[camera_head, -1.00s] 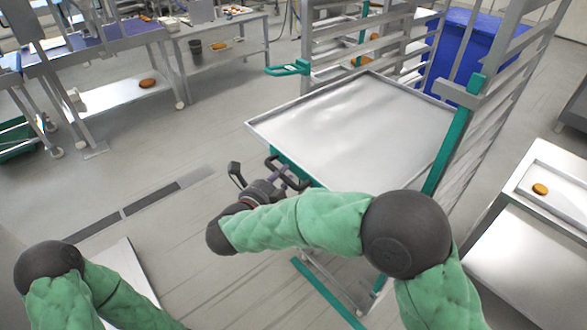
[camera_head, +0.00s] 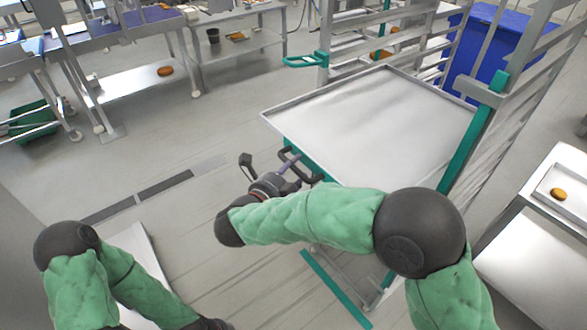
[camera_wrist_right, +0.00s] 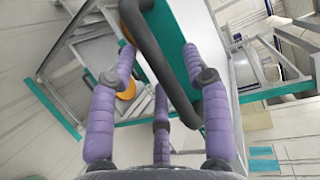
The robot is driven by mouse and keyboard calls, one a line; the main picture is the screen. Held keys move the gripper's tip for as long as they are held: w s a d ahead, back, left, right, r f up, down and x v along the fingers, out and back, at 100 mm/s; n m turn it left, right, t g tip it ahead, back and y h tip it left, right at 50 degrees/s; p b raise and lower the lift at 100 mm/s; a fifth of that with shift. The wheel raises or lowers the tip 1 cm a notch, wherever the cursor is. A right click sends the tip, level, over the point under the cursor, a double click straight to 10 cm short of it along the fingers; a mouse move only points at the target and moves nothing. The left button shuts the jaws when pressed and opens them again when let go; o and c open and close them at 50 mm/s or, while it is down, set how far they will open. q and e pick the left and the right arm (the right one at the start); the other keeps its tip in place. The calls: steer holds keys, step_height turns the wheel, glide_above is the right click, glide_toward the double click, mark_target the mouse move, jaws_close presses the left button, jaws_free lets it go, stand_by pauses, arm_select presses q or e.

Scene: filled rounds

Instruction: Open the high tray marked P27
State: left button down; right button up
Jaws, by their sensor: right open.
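A broad, bare metal tray (camera_head: 370,115) lies high at the rack, with a teal front below its near left edge. No P27 mark is readable. A black bar handle (camera_head: 312,174) stands out at that front; it also shows in the right wrist view (camera_wrist_right: 160,58) against a teal panel. My right gripper (camera_head: 290,168) is at this handle. In the wrist view its purple fingers (camera_wrist_right: 158,65) are spread, with the bar running between them; I cannot tell whether they touch it. My left arm is at bottom left, its gripper outside the frame.
The rack (camera_head: 485,95) has metal rails and teal posts. A teal side handle (camera_head: 305,60) sticks out at its left. A blue bin (camera_head: 500,50) stands behind. A table with a small tray (camera_head: 575,195) is at right. The floor at left is open.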

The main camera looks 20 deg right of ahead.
steer(key=v, duration=1.1)
steer(key=shift+s, duration=0.15)
